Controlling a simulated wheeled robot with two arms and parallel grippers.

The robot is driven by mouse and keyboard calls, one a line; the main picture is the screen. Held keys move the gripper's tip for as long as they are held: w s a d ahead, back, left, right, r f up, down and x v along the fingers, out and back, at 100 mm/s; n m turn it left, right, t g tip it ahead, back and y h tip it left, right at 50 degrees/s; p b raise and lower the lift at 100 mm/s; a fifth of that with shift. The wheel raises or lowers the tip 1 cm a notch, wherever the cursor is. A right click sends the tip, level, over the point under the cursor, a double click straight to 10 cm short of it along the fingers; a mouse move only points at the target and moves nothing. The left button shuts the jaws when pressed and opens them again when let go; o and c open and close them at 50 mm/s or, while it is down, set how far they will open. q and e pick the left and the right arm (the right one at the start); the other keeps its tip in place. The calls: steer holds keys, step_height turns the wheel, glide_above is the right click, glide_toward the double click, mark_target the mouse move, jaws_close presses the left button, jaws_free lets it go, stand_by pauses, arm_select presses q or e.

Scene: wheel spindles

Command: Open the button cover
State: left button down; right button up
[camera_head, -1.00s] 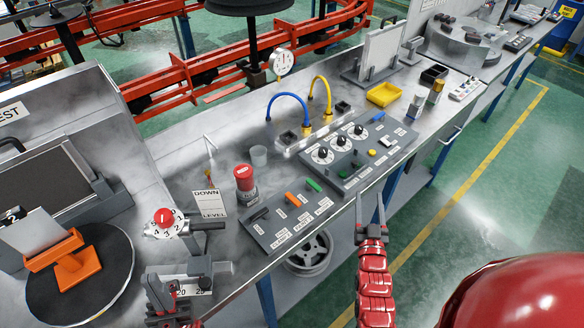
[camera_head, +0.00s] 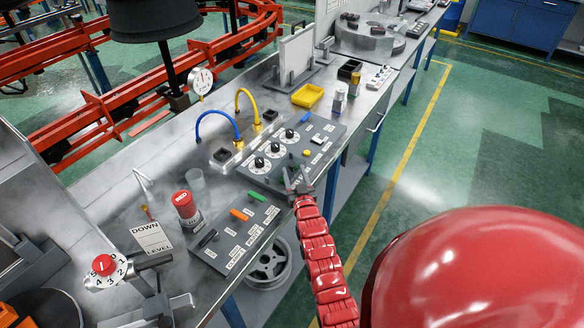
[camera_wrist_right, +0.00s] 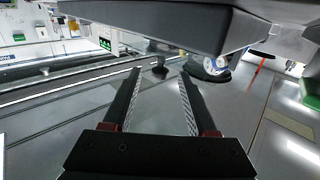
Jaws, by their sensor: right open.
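My right gripper (camera_head: 297,174) is open and empty at the panel's near edge. In the right wrist view, its two ridged fingers (camera_wrist_right: 160,75) are apart with nothing between them, below a dark grey slab (camera_wrist_right: 190,25). My left gripper is not in view.
A lower panel (camera_head: 236,238) with orange and green switches lies to the left of the right gripper. A yellow tray (camera_head: 308,96) is farther back. Floor to the right is clear.

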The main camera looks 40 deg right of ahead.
mark_target(293, 169)
steer(key=shift+x, duration=1.7)
jaws_close()
